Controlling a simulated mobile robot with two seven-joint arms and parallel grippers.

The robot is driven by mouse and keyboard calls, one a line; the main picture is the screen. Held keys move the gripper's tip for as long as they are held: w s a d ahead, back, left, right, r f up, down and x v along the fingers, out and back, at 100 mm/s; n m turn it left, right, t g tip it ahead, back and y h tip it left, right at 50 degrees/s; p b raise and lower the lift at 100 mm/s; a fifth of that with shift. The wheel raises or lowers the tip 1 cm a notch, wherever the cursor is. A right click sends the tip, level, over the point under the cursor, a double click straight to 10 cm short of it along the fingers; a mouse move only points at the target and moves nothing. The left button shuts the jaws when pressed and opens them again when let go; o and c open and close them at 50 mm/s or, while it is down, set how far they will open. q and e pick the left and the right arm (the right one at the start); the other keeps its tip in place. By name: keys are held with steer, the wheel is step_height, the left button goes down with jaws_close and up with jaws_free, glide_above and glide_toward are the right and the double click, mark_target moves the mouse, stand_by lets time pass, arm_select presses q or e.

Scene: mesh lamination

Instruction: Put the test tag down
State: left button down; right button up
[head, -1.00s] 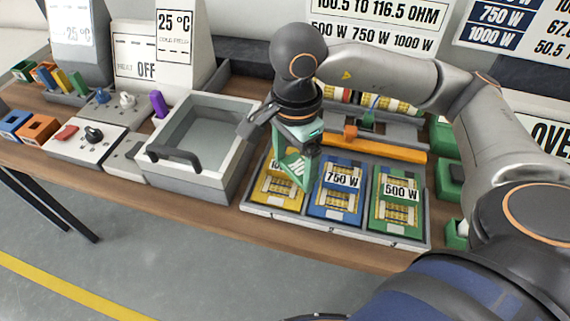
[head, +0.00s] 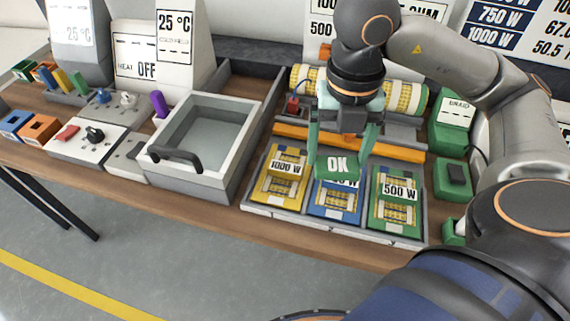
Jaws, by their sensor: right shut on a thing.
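The test tag is a green piece marked OK (head: 337,167). My right gripper (head: 340,155) has its teal fingers down on either side of the tag and is shut on it. The tag is in front of the upper part of the blue 750 W card (head: 335,203), covering part of its label. I cannot tell whether the tag touches the card. My left gripper is not in view.
A grey tray (head: 281,216) holds the yellow 1000 W card (head: 278,180), the blue card and the green 500 W card (head: 395,208). An orange bar (head: 290,131) and mesh rolls (head: 405,97) lie behind. A grey basin (head: 210,135) stands left.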

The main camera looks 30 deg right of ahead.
steer(key=shift+s+d+r+m, duration=0.2)
steer(key=shift+s+r+m, duration=0.05)
steer(key=shift+m, duration=0.75)
steer(key=shift+w, duration=0.15)
steer(key=w+f+p, duration=0.1)
steer(key=w+f, duration=0.3)
steer(key=w, duration=0.5)
glide_above(286, 163)
steer(key=shift+m, duration=0.3)
steer(key=f, duration=0.5)
steer(key=shift+s+d, duration=0.1)
steer(key=shift+s, duration=0.2)
steer(key=shift+w+f, duration=0.3)
steer(key=shift+f, duration=0.2)
step_height(286, 163, down, 3)
steer(key=shift+p, duration=0.45)
